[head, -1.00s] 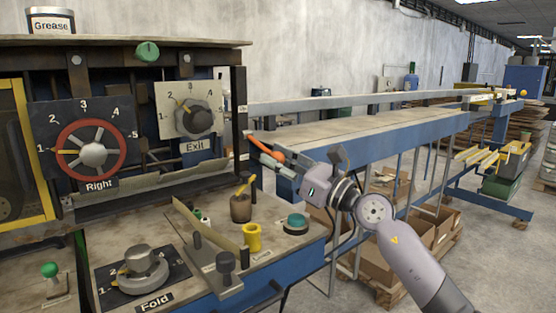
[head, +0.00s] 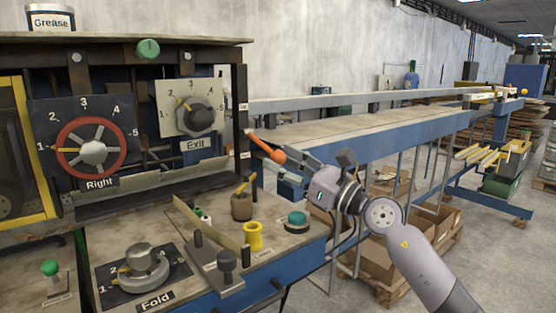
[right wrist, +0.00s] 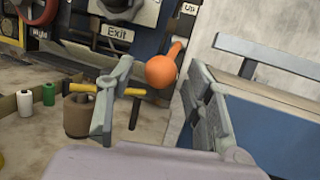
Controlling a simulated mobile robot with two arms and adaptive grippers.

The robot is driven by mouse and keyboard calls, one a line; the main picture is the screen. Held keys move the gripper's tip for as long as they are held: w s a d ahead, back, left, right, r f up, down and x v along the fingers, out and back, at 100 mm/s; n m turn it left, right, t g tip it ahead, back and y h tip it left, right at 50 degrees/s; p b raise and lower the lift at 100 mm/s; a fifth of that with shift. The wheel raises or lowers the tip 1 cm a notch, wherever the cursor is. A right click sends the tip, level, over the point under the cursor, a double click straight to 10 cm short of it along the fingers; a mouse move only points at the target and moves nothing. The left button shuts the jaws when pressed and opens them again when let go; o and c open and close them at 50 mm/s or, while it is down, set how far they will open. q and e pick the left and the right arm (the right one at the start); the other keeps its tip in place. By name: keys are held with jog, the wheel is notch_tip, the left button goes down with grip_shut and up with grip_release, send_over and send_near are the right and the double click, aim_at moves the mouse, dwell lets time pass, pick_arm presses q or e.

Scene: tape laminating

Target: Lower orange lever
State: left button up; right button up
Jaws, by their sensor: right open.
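The orange lever (head: 275,154) sticks out from the right side of the machine, with a round orange knob at its end. It slants down to the right in the head view. The right wrist view shows the knob (right wrist: 161,71) close up. My right gripper (head: 291,166) is open beside the knob end of the lever. In the right wrist view, the knob shows in the gap between the spread fingers (right wrist: 157,78), towards their tips. No grip on it shows. My left gripper is not in view.
The panel holds the Right dial (head: 93,153), Exit dial (head: 195,117) and Fold dial (head: 145,268). A brown pot (head: 242,207), a yellow spool (head: 253,238) and a teal button (head: 296,220) stand below the lever. A long conveyor table (head: 350,135) runs behind my right gripper.

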jog(key=v, duration=1)
jog(key=shift+d, duration=0.25)
jog(key=shift+s, duration=0.15)
